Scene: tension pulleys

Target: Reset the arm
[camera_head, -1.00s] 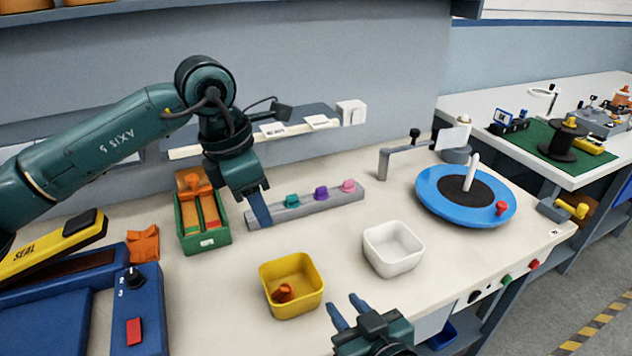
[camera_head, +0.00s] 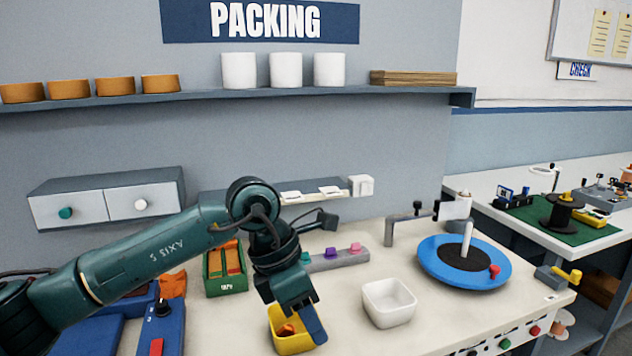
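My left arm comes in from the left, and its gripper (camera_head: 315,330) points down in front of the yellow bin (camera_head: 277,335). Its blue fingers show almost edge-on, so I cannot tell whether they are open or shut. No held object shows. The arm hides part of the yellow bin, which has an orange-brown piece (camera_head: 287,328) inside. My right gripper is not in view.
A white bin (camera_head: 389,303) stands right of the yellow bin. Behind are a grey rail (camera_head: 340,263) with coloured pieces and a green box (camera_head: 226,287). A blue turntable (camera_head: 435,262) stands at right. A shelf (camera_head: 210,97) spans the wall.

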